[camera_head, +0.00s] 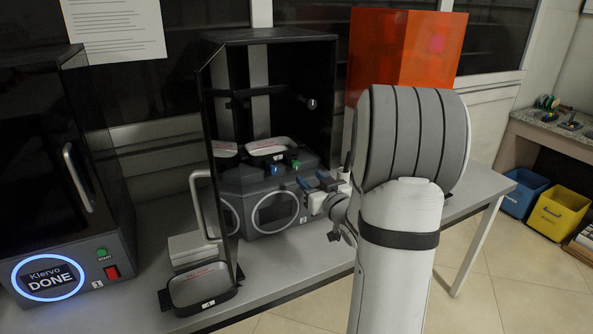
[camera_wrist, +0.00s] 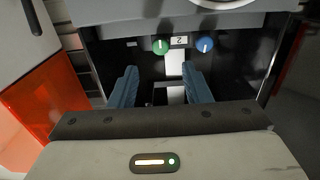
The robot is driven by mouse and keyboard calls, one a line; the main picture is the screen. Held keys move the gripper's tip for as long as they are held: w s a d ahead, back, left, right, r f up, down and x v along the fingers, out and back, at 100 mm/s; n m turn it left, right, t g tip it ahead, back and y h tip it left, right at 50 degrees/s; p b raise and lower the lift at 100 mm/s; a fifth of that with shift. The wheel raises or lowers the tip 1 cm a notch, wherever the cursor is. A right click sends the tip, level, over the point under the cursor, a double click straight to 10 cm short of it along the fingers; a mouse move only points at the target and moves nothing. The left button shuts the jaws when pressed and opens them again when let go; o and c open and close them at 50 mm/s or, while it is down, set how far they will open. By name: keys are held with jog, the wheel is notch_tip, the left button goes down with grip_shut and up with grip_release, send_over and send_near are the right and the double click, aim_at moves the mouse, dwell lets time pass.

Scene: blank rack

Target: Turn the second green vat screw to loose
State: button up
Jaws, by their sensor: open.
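The green vat screw (camera_head: 296,164) stands on the front of the middle machine, beside a blue screw (camera_head: 275,168) and below a shallow vat (camera_head: 268,147). In the wrist view the green screw (camera_wrist: 160,46) and the blue screw (camera_wrist: 205,45) flank a small label reading 2, which is upside down. The white line on the green screw looks upright in that picture. My gripper (camera_head: 317,181) is in front of the machine, right of the screws. In the wrist view its blue fingers (camera_wrist: 160,70) are apart and empty, with the green screw beyond the gap between their tips.
A black cabinet door (camera_head: 215,190) stands open left of the screws. A dark machine reading DONE (camera_head: 48,281) is at far left. A tray (camera_head: 203,285) lies at the table's front edge. An orange cover (camera_head: 405,50) stands behind my arm. Blue and yellow bins (camera_head: 558,212) are on the floor.

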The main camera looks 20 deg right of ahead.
aim_at(296, 166)
jog(key=w, duration=0.7)
jog(key=shift+w+a+p, duration=0.15)
jog(key=shift+w+p, duration=0.05)
jog(key=shift+p, duration=0.2)
jog(key=c, duration=0.9)
